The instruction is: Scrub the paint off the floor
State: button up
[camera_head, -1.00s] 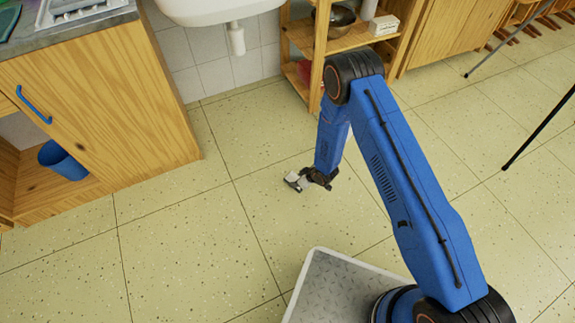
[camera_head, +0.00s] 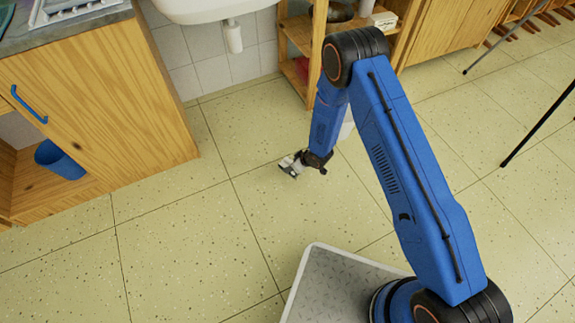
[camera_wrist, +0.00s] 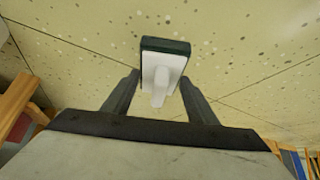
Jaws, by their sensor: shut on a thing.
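My gripper (camera_head: 297,163) hangs from the blue arm over the pale speckled floor (camera_head: 215,235). In the wrist view, its two dark fingers (camera_wrist: 160,88) are shut on a scrubber (camera_wrist: 164,62) with a white handle and a dark green pad. The scrubber shows only as a small grey-white shape in the head view (camera_head: 286,166). I cannot tell whether it touches the floor. A small whitish thing (camera_head: 347,129) shows at the arm's edge, mostly hidden behind it. I cannot make out clear paint on the floor, though the arm covers part of it.
A wooden cabinet (camera_head: 95,95) with a blue bin (camera_head: 58,160) stands on the left. A white sink (camera_head: 205,8) hangs at the back. A wooden shelf (camera_head: 318,45) stands behind my arm. A thin black leg (camera_head: 540,125) reaches the floor at right. The front-left floor is clear.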

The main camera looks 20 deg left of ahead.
jog(key=shift+r, duration=1.15)
jog(key=w+d+r+m+t+h, duration=0.1)
jog(key=w+d+r+m, duration=0.35)
jog(key=d, duration=0.75)
jog(key=w+d+r+m+t+h, duration=0.15)
jog(key=w+d+r, duration=0.35)
jog(key=w+d, duration=0.55)
jog(key=d+r+m+h, duration=0.1)
jog(key=d+r+m, duration=0.1)
jog(key=d, duration=0.8)
jog(key=s+d+r+m+t+h, duration=0.1)
jog(key=d+r+m, duration=0.2)
jog(key=d, duration=0.7)
jog(key=s+d+r+m+h, duration=0.1)
jog(key=d+r+m, duration=0.1)
jog(key=d, duration=0.8)
jog(key=shift+d+r+m+t+h, duration=0.2)
jog(key=shift+r+m+t+h, duration=0.2)
jog(key=shift+r, duration=0.45)
